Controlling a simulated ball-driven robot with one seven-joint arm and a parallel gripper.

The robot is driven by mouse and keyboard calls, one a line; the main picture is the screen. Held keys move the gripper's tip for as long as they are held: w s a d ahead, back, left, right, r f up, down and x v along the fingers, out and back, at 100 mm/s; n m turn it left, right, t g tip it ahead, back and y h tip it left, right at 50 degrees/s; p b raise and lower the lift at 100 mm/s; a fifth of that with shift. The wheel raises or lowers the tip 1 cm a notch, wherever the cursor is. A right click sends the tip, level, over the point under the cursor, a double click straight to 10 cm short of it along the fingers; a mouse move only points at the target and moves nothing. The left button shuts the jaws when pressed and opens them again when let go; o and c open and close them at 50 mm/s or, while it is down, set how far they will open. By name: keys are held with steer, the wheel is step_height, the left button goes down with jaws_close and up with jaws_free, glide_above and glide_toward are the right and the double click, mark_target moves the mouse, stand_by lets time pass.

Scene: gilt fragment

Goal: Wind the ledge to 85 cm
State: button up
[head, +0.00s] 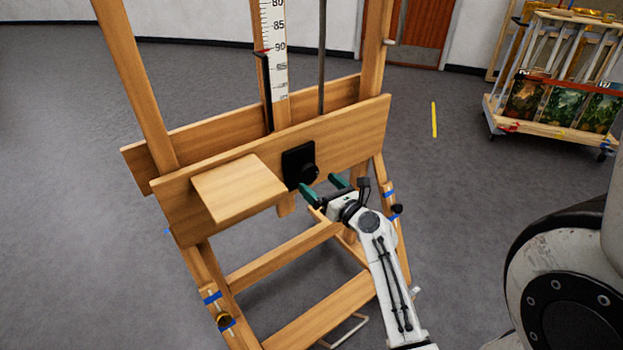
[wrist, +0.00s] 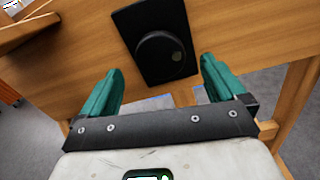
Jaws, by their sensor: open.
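The wooden easel's ledge (head: 350,128) is a broad board across the front. A black plate with a round black knob (head: 309,174) is on its front face; the knob also shows in the wrist view (wrist: 158,55). A white scale (head: 279,60) stands upright behind the ledge, with a red pointer (head: 262,51) close to the 90 mark; the lowest numbers are too small to read. My gripper (head: 320,187) is open and empty in front of the knob. In the wrist view its green fingers (wrist: 160,78) lie left and right of the knob, apart from it.
A small wooden shelf (head: 238,186) juts forward left of the knob. The easel's legs and lower crossbars (head: 285,258) stand below, with blue-taped clamps on the legs. A trolley with pictures (head: 550,125) is at the far right. Grey floor is open around, with a yellow strip (head: 434,119).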

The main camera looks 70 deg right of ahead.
mark_target(310, 176)
steer(key=shift+x, duration=1.95)
steer(key=shift+c, duration=0.2)
steer(key=c, duration=1)
steer(key=shift+n, duration=0.4)
